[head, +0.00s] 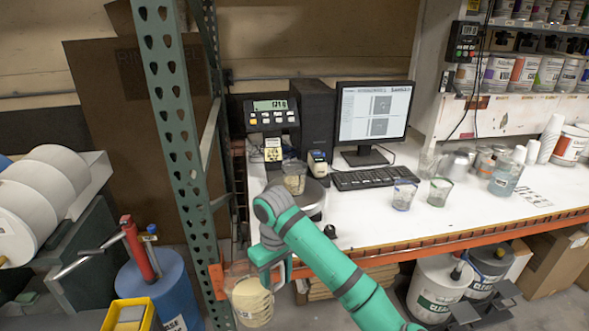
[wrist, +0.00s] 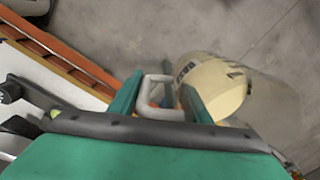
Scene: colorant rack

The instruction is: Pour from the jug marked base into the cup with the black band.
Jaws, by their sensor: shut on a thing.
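The jug (head: 252,301) is clear with cream liquid inside. It hangs in front of the bench's left end, above the floor, and looks roughly upright. In the wrist view the jug (wrist: 220,88) shows dark lettering, partly cut off. My gripper (head: 270,262) is shut on its handle (wrist: 160,92). A clear cup (head: 294,178) with beige contents stands on the round scale platform. Two more clear cups stand on the bench: one with a bluish tint (head: 404,195) and one greenish (head: 439,191). I cannot tell which cup has the black band.
The scale display (head: 271,112) stands behind the platform, beside a monitor (head: 372,113) and keyboard (head: 375,177). A green perforated post (head: 172,110) rises left of the bench. An orange edge (head: 450,244) runs along the bench front. A blue container (head: 160,297) stands lower left.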

